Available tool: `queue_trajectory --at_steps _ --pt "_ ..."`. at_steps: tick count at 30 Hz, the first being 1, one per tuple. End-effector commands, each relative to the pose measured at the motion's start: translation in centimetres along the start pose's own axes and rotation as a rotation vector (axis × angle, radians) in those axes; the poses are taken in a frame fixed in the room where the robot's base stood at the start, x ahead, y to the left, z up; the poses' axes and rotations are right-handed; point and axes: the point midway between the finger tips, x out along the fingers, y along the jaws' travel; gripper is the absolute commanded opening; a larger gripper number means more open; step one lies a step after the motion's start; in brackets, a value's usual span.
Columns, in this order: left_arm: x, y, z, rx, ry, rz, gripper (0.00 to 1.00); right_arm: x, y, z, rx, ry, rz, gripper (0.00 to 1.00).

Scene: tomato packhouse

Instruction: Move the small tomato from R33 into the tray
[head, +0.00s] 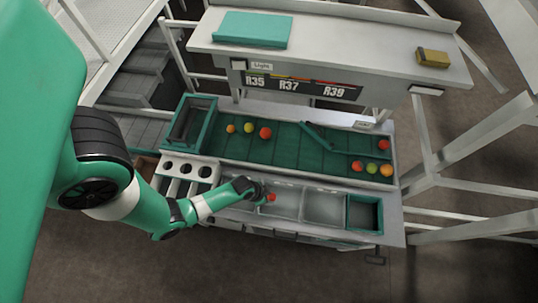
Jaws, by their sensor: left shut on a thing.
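My left arm comes in from the left, and its gripper (265,195) is shut on a small red tomato (271,198). It holds the tomato over the row of grey metal compartments (323,206) at the front of the bench. How high it is above the compartment floor I cannot tell. A green-rimmed tray (365,230) stands at the right end of this row and looks empty. The sign (290,85) shows R35, R37 and R39; no R33 label is readable. My right gripper is out of view.
Tomatoes lie on the green sorting surface (285,147): a left group with a red one (265,133), and several at right. A green divider bar (318,136) crosses it. A green bin (191,124) stands left, beside a panel with round holes (187,168). A shelf (345,48) overhangs the back.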

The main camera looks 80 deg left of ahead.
Motion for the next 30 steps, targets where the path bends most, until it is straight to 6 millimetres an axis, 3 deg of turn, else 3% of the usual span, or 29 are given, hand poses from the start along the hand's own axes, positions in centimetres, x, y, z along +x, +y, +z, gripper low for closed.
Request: queue_trajectory --at_steps 1,13,30 --pt "1.4 0.0 0.6 0.0 0.0 0.0 0.26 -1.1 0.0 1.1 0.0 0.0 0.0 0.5" --pt "6.2 0.0 2.6 0.0 -0.001 0.0 0.26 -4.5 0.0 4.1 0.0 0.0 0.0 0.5" --pt "6.8 0.0 2.8 0.0 -0.001 0.0 0.26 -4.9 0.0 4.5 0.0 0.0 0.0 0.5"
